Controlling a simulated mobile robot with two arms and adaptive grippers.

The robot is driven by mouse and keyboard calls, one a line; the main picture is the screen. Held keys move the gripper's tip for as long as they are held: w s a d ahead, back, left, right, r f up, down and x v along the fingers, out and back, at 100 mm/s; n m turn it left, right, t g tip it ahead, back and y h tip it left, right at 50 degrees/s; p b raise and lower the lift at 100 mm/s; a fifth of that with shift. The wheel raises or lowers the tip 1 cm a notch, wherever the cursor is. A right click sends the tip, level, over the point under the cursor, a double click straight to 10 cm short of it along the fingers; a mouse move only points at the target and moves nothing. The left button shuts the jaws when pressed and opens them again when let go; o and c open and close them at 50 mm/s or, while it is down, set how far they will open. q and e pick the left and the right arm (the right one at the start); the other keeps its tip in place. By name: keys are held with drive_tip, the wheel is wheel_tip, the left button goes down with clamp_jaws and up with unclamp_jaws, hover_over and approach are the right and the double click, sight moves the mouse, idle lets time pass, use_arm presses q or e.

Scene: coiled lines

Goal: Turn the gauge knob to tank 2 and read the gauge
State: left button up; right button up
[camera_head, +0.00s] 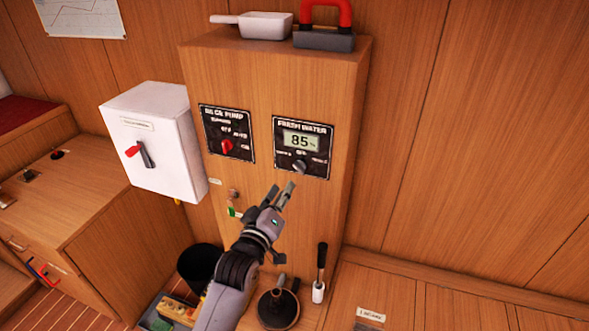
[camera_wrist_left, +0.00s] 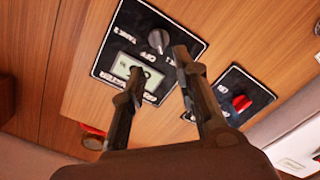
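The fresh water panel (camera_head: 303,148) is a black plate on the wooden cabinet front. Its gauge display (camera_head: 301,141) reads 85 %. The gauge knob (camera_head: 300,165) is a small dark knob below the display. My left gripper (camera_head: 281,190) is just below and left of the knob, its fingers apart and nothing between them. In the left wrist view the panel appears upside down, with the grey knob (camera_wrist_left: 158,40) beyond the open fingertips (camera_wrist_left: 160,75). The knob is apart from the fingers; which label it points at is hard to tell. My right gripper is not in view.
The bilge pump panel (camera_head: 227,134) with a red knob is left of the gauge. A white switch box (camera_head: 152,140) juts out further left. A white pan-like container (camera_head: 252,24) and a red-handled item (camera_head: 325,28) sit on the cabinet top. A black bucket (camera_head: 200,265) stands below.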

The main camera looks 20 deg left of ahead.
sight(296, 168)
use_arm(q)
drive_tip(key=w+p, duration=0.1)
drive_tip(key=w, duration=0.8)
drive_tip(key=shift+d, duration=0.15)
drive_tip(key=shift+c, duration=0.3)
clamp_jaws()
